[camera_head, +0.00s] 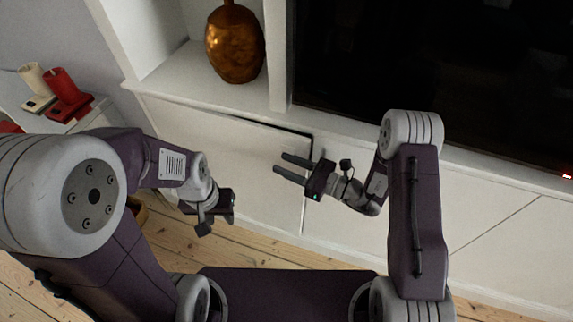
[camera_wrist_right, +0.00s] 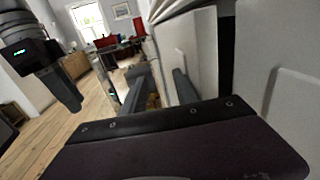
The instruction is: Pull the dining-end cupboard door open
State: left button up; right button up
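The white cupboard door (camera_head: 215,160) is at the left of the low wall unit in the head view. A dark gap along its top edge shows it standing slightly ajar. In the right wrist view a white panel (camera_wrist_right: 186,45), apparently this door, stands out from the unit with a dark gap behind it. My right gripper (camera_head: 279,162) is open and empty, its fingers pointing left by the door's right part. Its fingers also show apart in the right wrist view (camera_wrist_right: 160,88); contact with the door is unclear. My left gripper (camera_head: 215,222) is in front of the door, its fingers unclear.
A copper-coloured vase (camera_head: 235,45) stands on the shelf above the door. A large dark screen (camera_head: 430,70) is to its right. Red and cream objects (camera_head: 62,88) are on a white surface at the left. Bare floorboards (camera_head: 255,250) lie in front of the unit.

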jog(key=shift+s+r, duration=0.1)
grip_shut()
jog(key=shift+a, duration=0.3)
jog(key=shift+d, duration=0.1)
dwell(0.6)
